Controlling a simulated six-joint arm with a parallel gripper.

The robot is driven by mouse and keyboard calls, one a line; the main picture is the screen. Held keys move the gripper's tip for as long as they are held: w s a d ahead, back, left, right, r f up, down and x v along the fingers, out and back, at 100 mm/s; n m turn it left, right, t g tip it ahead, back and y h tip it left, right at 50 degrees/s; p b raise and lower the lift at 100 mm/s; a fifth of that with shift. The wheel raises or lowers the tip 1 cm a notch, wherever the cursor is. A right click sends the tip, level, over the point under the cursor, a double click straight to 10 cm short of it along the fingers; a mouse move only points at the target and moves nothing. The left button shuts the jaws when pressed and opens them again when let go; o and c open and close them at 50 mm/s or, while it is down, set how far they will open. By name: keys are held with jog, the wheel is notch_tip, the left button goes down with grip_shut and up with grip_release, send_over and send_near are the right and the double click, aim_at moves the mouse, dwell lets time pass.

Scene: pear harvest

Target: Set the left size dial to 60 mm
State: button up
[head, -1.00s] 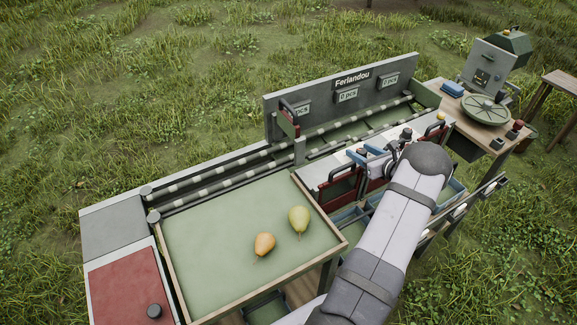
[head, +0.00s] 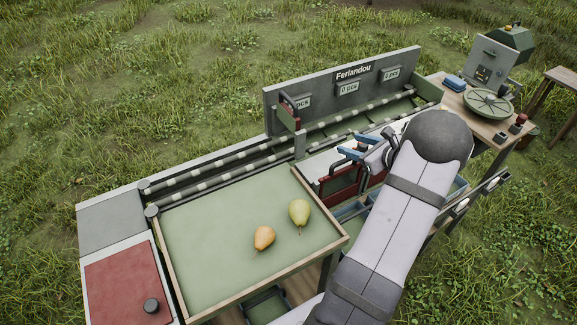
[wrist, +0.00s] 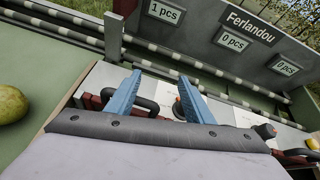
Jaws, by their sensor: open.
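My gripper (head: 354,146) is over the white top panel (wrist: 103,82) of the sorter, its blue fingers apart with nothing between their tips. In the wrist view the fingers (wrist: 161,77) straddle part of the panel. A small dark knob (wrist: 178,107), likely the left size dial, shows low beside the inner side of the right finger, partly covered by it. A second dark knob (wrist: 265,131) stands further right. The dial's scale and setting cannot be read. In the head view my arm hides the dials.
A green tray with a wooden rim (head: 225,305) holds a yellow-green pear (head: 299,212) and an orange pear (head: 264,237). Striped rollers (head: 225,180) and a grey Feriandou board (head: 320,98) stand behind the panel. A dark handle (wrist: 140,104) lies close by the left finger.

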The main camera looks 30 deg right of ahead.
jog(key=a+r+n+g+y, duration=0.2)
jog(key=a+n+g, duration=0.3)
jog(key=a, duration=1.7)
jog(key=shift+a+n+y, duration=0.15)
jog(key=shift+n+y, duration=0.75)
jog(key=shift+n, duration=1.4)
jog(key=shift+w+r, duration=0.1)
